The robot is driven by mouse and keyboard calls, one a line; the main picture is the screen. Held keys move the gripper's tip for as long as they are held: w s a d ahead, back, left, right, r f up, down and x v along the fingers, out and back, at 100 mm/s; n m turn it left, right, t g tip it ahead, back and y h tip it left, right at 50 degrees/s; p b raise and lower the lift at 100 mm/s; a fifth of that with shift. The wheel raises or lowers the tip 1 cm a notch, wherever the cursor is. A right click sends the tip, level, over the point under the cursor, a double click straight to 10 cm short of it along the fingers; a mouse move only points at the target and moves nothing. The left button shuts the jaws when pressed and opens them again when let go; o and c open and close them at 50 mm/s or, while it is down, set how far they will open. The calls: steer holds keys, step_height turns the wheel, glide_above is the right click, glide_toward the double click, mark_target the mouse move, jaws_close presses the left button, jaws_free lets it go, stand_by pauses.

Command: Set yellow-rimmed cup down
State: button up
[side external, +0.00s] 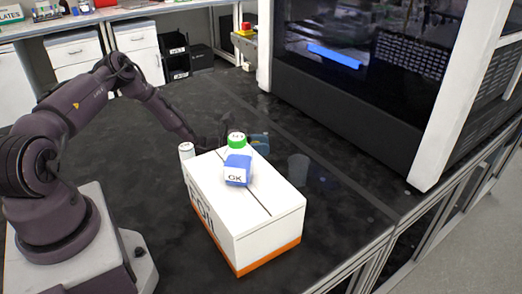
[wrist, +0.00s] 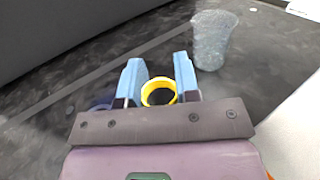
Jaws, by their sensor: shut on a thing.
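The yellow-rimmed cup (wrist: 159,86) is between the blue fingers of my gripper (wrist: 158,78) in the wrist view. Its rim is round and yellow, and its inside looks dark. My gripper is shut on it. In the side view, a blue finger of my gripper (side external: 260,142) shows behind the white box, low over the dark bench. The cup cannot be made out there, as the box and bottle block much of the view. Whether its base touches the bench cannot be told.
A clear cup (wrist: 213,42) stands right of the fingers; the side view also shows it (side external: 298,168). A white box (side external: 250,225) carries a green-capped bottle (side external: 237,160). A white-lidded container (side external: 186,150) stands behind the box. Dark bench (side external: 330,150) is free towards the large cabinet (side external: 350,110).

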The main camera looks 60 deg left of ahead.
steer(key=shift+f, duration=0.85)
steer(key=shift+f, duration=0.15)
steer(key=o, duration=0.9)
steer(key=shift+s+a+r, duration=0.2)
steer(key=shift+s, duration=0.1)
steer(key=v, duration=0.6)
steer(key=shift+s+a, duration=0.15)
steer(key=shift+s, duration=0.2)
